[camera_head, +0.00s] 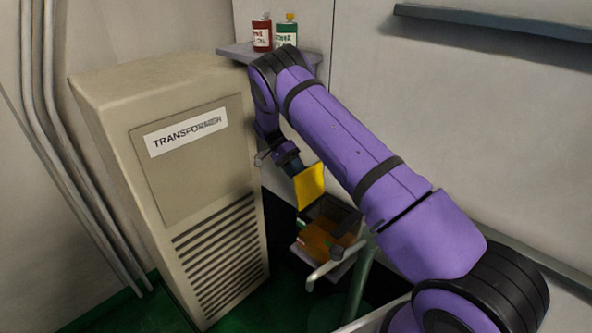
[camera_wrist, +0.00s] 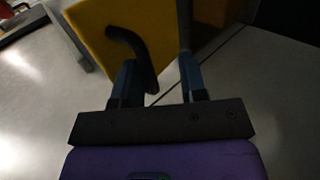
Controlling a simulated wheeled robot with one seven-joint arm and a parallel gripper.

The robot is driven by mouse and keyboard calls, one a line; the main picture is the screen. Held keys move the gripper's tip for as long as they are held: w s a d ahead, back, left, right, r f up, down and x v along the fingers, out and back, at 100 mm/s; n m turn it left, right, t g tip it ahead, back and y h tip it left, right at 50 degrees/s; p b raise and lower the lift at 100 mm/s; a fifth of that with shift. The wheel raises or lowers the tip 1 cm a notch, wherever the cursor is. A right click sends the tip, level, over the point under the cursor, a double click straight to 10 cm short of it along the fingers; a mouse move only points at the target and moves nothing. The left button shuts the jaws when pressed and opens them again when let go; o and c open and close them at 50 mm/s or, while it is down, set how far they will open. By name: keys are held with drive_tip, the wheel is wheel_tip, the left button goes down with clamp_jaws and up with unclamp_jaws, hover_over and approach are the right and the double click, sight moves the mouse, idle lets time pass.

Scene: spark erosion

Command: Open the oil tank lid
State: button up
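The oil tank (camera_head: 325,235) stands low behind my arm in the head view, its top uncovered and orange-brown oil showing inside. Its yellow lid (camera_head: 311,186) is raised steeply above the tank's far left side. In the wrist view the lid (camera_wrist: 95,38) fills the upper left, with a bent black handle (camera_wrist: 133,50) on its face. My gripper (camera_wrist: 163,70) has its two fingers apart. The handle overlaps the left finger, and a gap shows between it and the right finger. In the head view my gripper (camera_head: 298,172) is at the lid; its fingertips are unclear.
A beige transformer cabinet (camera_head: 190,170) stands close on the left of my gripper. A small shelf (camera_head: 235,52) with a red bottle (camera_head: 262,35) and a green bottle (camera_head: 286,32) is behind my arm. A green post (camera_head: 361,285) and a pale bent pipe (camera_head: 330,266) stand before the tank.

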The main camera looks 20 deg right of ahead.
drive_tip(key=shift+d+r, duration=0.1)
drive_tip(key=shift+r, duration=0.15)
drive_tip(key=s+a+r, duration=0.1)
drive_tip(key=s+r, duration=0.1)
drive_tip(key=s, duration=0.6)
drive_tip(key=s+a+r, duration=0.1)
drive_tip(key=s+r, duration=0.1)
drive_tip(key=s, duration=0.6)
drive_tip(key=shift+r, duration=0.3)
drive_tip(key=shift+w, duration=0.1)
